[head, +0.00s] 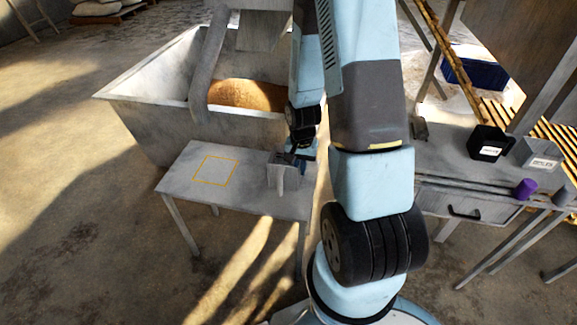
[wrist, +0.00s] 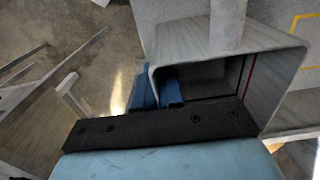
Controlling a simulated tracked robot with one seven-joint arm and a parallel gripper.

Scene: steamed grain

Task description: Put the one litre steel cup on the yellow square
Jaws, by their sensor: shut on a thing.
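The steel cup (head: 282,174), a grey square-sided vessel with a bar-like handle, is at the right end of the small grey table (head: 255,200). I cannot tell whether it touches the tabletop. In the wrist view the open mouth of the cup (wrist: 275,85) shows, with a red line inside. The yellow square (head: 215,170) is an empty outline on the table, left of the cup. Its corner also shows in the wrist view (wrist: 296,24).
A large metal bin (head: 150,125) with brown grain (head: 246,94) stands behind the table. At right, a bench (head: 450,150) holds a black box (head: 488,143), a grey box (head: 540,153) and a purple cup (head: 525,188). The tabletop left of the cup is clear.

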